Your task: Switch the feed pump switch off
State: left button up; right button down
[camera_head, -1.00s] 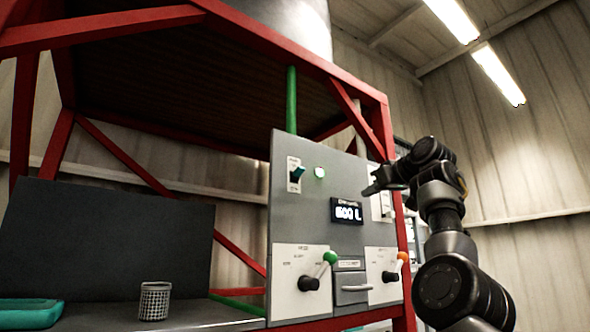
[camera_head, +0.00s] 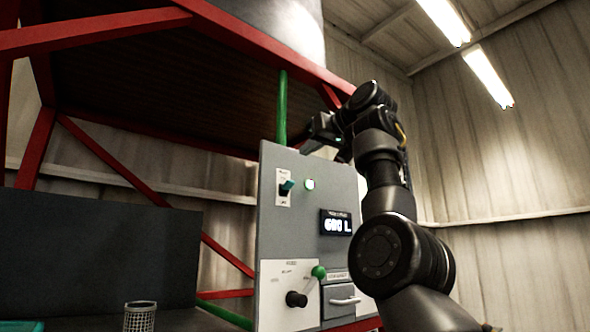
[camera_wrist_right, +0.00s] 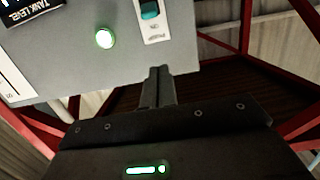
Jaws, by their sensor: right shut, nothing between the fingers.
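The switch (camera_head: 286,188) is a teal rocker on a white plate at the upper left of the grey control panel (camera_head: 290,232). A lit green lamp (camera_head: 310,184) sits just to its right. In the right wrist view the switch (camera_wrist_right: 149,9) is at the top, with the lamp (camera_wrist_right: 105,38) to its left; the lettering is too small to read surely. My right gripper (camera_head: 306,147) is shut and empty, above and right of the switch, apart from it. Its closed fingers (camera_wrist_right: 158,88) point toward the panel in the wrist view. My left gripper is not in view.
A display (camera_head: 336,223) is at the panel's right. Below are a black knob (camera_head: 296,299), a green-tipped lever (camera_head: 319,272) and a drawer handle (camera_head: 346,301). Red frame beams (camera_head: 245,40) and a green pipe (camera_head: 282,108) stand close above. A mesh cup (camera_head: 139,317) is at lower left.

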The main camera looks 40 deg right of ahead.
aim_at(284, 164)
jog(key=w+p, duration=0.1)
jog(key=w, duration=0.1)
jog(key=w+p, duration=0.1)
jog(key=w, duration=0.2)
jog(key=w+f+p, duration=0.1)
jog(key=w, duration=0.2)
jog(key=shift+d, duration=0.3)
jog(key=shift+s+f, duration=0.5)
jog(key=shift+f, duration=0.25)
jog(key=shift+s+a+f, duration=0.15)
jog(key=shift+f, duration=0.15)
jog(key=shift+s+f, duration=0.2)
jog(key=shift+f, duration=0.6)
jog(key=shift+s, duration=0.25)
jog(key=shift+w+f, duration=0.1)
